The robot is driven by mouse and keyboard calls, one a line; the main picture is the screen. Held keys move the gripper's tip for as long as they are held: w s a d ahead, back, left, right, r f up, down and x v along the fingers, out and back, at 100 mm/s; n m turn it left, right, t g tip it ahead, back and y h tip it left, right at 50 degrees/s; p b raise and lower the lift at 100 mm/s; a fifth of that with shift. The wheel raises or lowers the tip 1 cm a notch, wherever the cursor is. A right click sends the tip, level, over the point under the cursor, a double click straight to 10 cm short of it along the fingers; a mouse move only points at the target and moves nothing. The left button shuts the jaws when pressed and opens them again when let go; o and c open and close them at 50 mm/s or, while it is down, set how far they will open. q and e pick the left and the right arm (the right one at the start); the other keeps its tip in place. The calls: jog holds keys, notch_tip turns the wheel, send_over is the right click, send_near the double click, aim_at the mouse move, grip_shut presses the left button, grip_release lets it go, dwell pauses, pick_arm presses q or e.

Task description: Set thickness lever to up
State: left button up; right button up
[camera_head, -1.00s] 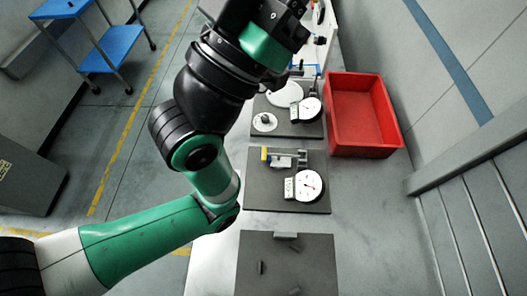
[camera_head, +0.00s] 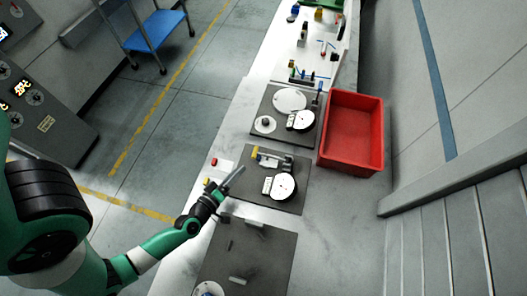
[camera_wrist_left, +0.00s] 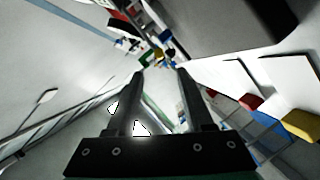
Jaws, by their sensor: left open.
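A fixture on the middle dark plate (camera_head: 294,206) has a round white dial gauge (camera_head: 284,186) and a small grey-blue mechanism with a yellow end (camera_head: 268,158). A thickness lever is too small to pick out for certain, so its position cannot be told. My left gripper (camera_head: 236,179) is at the left edge of this plate, left of the gauge, and holds nothing. In the left wrist view my open gripper (camera_wrist_left: 159,73) points along the bench toward blurred coloured parts. My right gripper is not in view.
A red bin (camera_head: 350,135) stands right of the plates. A farther plate (camera_head: 272,134) carries another dial and discs. A nearer dark plate (camera_head: 262,268) has small blocks. A red button (camera_head: 214,162) and a yellow one lie near my left gripper. The aisle floor is at left.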

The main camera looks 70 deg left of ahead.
aim_at(255, 151)
pick_arm(q)
jog(key=shift+w+a+f, duration=0.1)
jog(key=shift+w+a, duration=0.3)
jog(key=b+x, duration=0.2)
jog(key=x, duration=0.8)
jog(key=shift+w+a, duration=0.1)
jog(key=shift+w, duration=0.25)
grip_shut()
dwell(0.5)
